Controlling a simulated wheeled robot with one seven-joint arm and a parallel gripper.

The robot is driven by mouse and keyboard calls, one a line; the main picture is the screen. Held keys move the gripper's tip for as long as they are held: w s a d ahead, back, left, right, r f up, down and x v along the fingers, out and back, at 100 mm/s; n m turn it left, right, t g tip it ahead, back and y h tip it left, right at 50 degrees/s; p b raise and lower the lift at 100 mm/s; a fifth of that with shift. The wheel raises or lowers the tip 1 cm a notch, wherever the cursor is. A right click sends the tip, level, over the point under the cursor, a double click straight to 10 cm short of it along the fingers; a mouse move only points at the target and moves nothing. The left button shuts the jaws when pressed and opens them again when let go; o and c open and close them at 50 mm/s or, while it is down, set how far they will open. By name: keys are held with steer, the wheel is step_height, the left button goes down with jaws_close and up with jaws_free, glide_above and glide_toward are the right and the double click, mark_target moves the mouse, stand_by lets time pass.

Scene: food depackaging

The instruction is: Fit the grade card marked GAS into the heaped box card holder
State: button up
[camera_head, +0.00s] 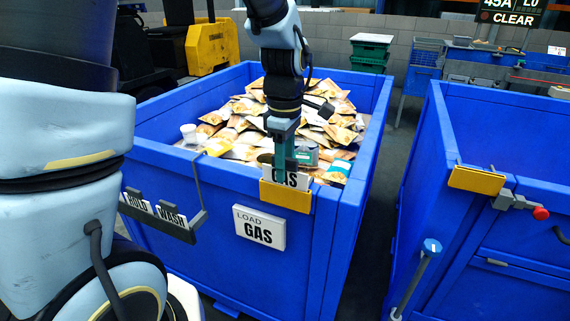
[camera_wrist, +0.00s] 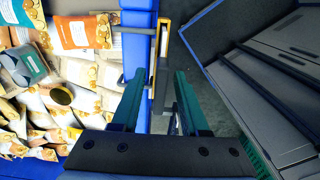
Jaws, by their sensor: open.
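The heaped blue box (camera_head: 225,185) is full of food packets. Its yellow card holder (camera_head: 297,199) is on the front rim. The white grade card marked GAS (camera_head: 300,181) stands upright in this holder, its top part above the yellow lip. My gripper (camera_head: 284,168) is at the card from above, and one finger covers part of the lettering. In the wrist view, my gripper (camera_wrist: 158,90) has its two green fingers apart, one on each side of the holder (camera_wrist: 164,38) and card. I cannot tell whether either finger touches the card.
A rack (camera_head: 190,237) on the box front holds HOLD and WASH cards. A LOAD GAS plate (camera_head: 259,228) is beside it. A second blue box (camera_head: 520,130) stands to the right with a yellow holder (camera_head: 477,180) showing no card. A floor gap lies between the boxes.

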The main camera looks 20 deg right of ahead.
step_height(320, 180, up, 13)
steer(key=a+f+m, duration=0.5)
steer(key=a+f, duration=0.1)
steer(key=a, duration=0.6)
steer(key=w+a+f+m+t, duration=0.1)
steer(key=a+f+m, duration=0.4)
steer(key=a, duration=0.8)
steer(key=shift+f+m+t+b, duration=0.3)
steer(key=shift+f, duration=0.65)
steer(key=shift+w+a, duration=0.1)
